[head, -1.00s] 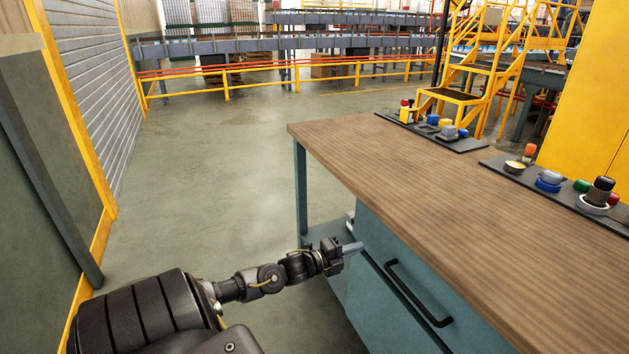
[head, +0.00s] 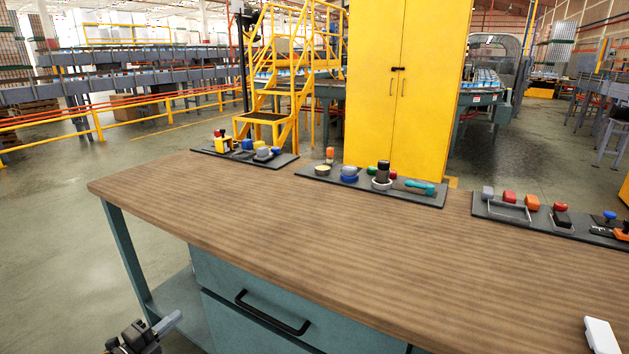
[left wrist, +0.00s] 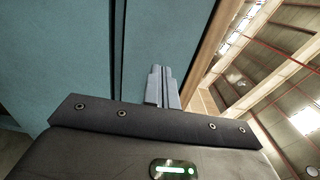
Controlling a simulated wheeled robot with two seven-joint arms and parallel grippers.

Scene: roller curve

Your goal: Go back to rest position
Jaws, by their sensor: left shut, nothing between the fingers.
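My left gripper (head: 172,322) shows at the bottom left of the head view, low beside the front of the workbench (head: 300,235). Its fingers are shut with nothing between them. In the left wrist view the closed fingers (left wrist: 163,85) stand together in front of a teal panel (left wrist: 160,35) of the bench. I cannot tell whether they touch it. My right gripper is not in view.
The bench has a drawer with a black handle (head: 272,312). Dark trays with coloured knobs and parts (head: 376,182) line its back edge. A white item (head: 601,336) is at its front right. A yellow cabinet (head: 405,90) stands behind. Open floor (head: 60,220) lies left.

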